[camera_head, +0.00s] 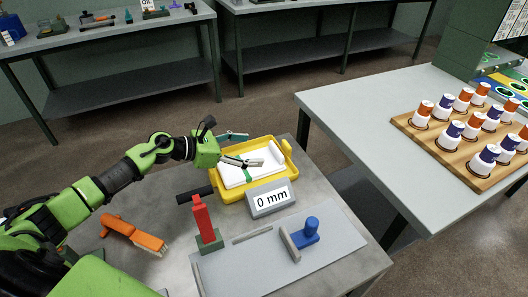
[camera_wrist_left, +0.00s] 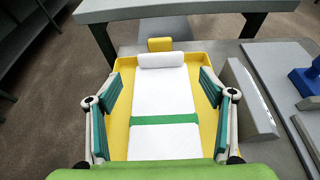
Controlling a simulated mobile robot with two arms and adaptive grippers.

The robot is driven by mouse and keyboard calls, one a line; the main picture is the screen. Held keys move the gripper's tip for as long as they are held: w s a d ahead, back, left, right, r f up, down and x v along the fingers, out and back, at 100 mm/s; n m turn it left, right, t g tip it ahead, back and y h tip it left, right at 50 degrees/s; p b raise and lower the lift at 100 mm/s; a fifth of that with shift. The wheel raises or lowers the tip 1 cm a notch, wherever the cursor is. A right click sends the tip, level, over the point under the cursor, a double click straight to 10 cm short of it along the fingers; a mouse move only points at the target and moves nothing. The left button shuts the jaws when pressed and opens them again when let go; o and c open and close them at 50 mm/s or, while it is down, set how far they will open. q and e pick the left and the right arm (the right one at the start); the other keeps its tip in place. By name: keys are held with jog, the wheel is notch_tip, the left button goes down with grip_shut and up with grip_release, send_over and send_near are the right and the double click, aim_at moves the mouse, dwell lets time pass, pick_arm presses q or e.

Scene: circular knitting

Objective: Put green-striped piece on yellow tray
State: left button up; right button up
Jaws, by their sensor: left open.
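The green-striped piece (camera_head: 252,168) is a flat white strip with a rolled far end and one green band. It lies inside the yellow tray (camera_head: 287,165). In the left wrist view the piece (camera_wrist_left: 165,105) runs lengthwise along the middle of the yellow tray (camera_wrist_left: 118,132), its near end cut off by my gripper body. My left gripper (camera_head: 243,149) is above the tray. In the left wrist view the gripper (camera_wrist_left: 161,76) is open, its fingers spread to either side of the piece with a gap on both sides. My right gripper is not in view.
A grey "0 mm" display (camera_head: 271,199) stands beside the tray. A red-handled tool (camera_head: 203,219), an orange brush (camera_head: 134,233) and a grey plate with a blue-knobbed slide (camera_head: 305,233) share the table.

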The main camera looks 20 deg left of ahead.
pick_arm(q)
jog(key=shift+b+v, duration=0.3)
jog(key=shift+v, duration=1.6)
